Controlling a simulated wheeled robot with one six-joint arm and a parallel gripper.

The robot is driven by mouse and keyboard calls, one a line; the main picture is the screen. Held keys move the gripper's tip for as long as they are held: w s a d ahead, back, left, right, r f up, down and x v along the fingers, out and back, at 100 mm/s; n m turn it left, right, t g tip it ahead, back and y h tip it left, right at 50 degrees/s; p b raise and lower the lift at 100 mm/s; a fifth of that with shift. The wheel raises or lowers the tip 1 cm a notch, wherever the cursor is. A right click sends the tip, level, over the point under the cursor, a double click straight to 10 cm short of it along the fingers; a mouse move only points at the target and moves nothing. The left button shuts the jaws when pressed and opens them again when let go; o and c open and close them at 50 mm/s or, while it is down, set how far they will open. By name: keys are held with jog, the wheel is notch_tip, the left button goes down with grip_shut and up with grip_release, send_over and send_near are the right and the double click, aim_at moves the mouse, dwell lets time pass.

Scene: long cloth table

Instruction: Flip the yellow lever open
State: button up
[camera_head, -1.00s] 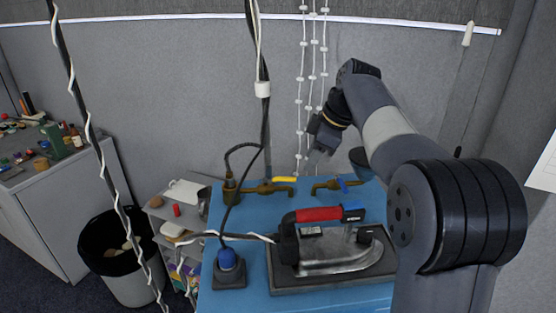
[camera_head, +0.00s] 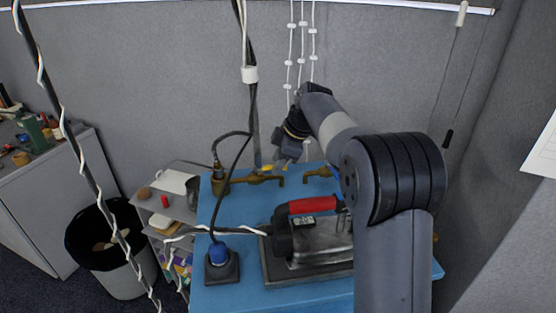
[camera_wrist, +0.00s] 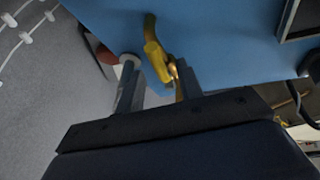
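The yellow lever (camera_wrist: 154,60) shows in the wrist view on a brass tap (camera_wrist: 172,69), just beyond and between my fingertips. In the head view the brass tap (camera_head: 250,180) stands at the back left of the blue table, and its lever is mostly hidden by my gripper. My gripper (camera_head: 287,152) is above and behind that tap. In the wrist view my gripper (camera_wrist: 157,78) has its two fingers apart, with nothing clamped. I cannot tell whether a finger touches the lever.
A second brass tap (camera_head: 318,173) is right of the first. A red-handled iron (camera_head: 315,206) rests on a dark plate in front. A blue-topped plug (camera_head: 219,254) stands at front left. Hanging cables (camera_head: 250,75) pass near the first tap. The blue table (camera_head: 250,290) has bare room in front.

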jog(key=shift+f, duration=0.15)
jog(key=shift+c, duration=0.2)
grip_shut()
dwell(0.4)
